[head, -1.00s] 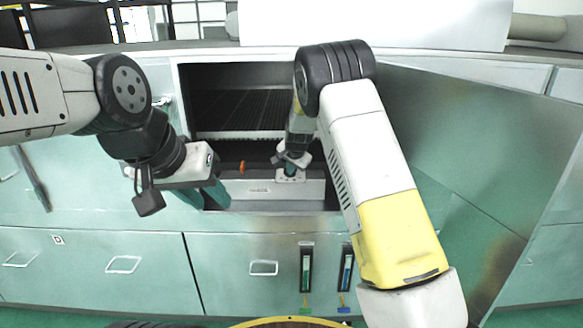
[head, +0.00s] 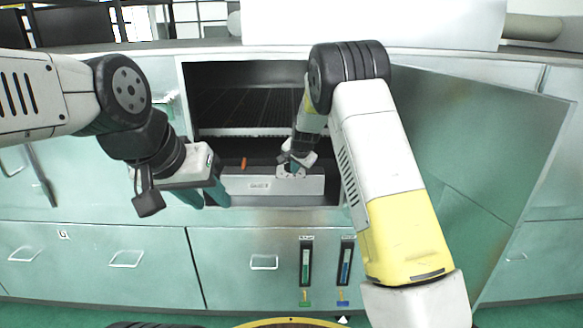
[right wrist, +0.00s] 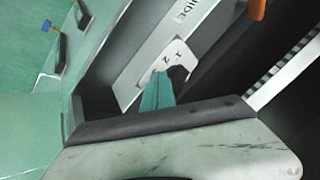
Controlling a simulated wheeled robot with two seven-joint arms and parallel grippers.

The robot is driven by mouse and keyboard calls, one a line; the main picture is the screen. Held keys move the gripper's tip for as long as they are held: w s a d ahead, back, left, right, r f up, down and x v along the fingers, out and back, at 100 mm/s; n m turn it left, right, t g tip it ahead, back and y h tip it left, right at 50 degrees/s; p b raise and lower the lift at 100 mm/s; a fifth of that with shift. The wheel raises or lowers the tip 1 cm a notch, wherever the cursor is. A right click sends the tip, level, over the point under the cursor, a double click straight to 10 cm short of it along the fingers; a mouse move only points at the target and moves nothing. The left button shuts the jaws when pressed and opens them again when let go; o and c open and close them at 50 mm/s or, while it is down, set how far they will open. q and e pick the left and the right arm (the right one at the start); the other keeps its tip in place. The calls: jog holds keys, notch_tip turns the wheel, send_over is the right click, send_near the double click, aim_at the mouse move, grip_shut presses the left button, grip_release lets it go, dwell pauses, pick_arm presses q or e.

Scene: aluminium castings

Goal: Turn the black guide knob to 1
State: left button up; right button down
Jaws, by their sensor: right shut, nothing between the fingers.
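A white dial plate (right wrist: 180,60) with the marks 1 and 2 lies on a grey panel (right wrist: 148,60) inside the open cabinet. It also shows in the head view (head: 284,176). I cannot make out the black guide knob; my right gripper covers the plate's middle. My right gripper (right wrist: 158,92) is shut with its teal fingertips together at the plate's edge. Whether they touch anything is unclear. In the head view my right gripper (head: 291,167) is small and partly hidden by its own wrist.
An orange knob (head: 243,163) stands left of the plate; it also shows in the right wrist view (right wrist: 257,9). The open cabinet door (head: 470,150) is on the right. Drawers with handles (head: 264,262) and two gauges (head: 306,262) lie below the opening.

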jog(key=s+d+r+n+y, duration=0.15)
jog(key=s+d+r, duration=0.35)
jog(key=s+r, duration=0.7)
jog(key=s+d+r+n, duration=0.2)
jog(key=s+d+r, duration=0.35)
jog(key=s, duration=0.95)
jog(key=s+d+r+n, duration=0.1)
jog(key=s+n, duration=0.3)
jog(key=s, duration=1.5)
jog(key=shift+s+d+g+h, duration=0.35)
jog(key=shift+s+d+g, duration=0.05)
jog(key=shift+d, duration=0.25)
jog(key=shift+w+r, duration=0.1)
jog(key=shift+r, duration=0.05)
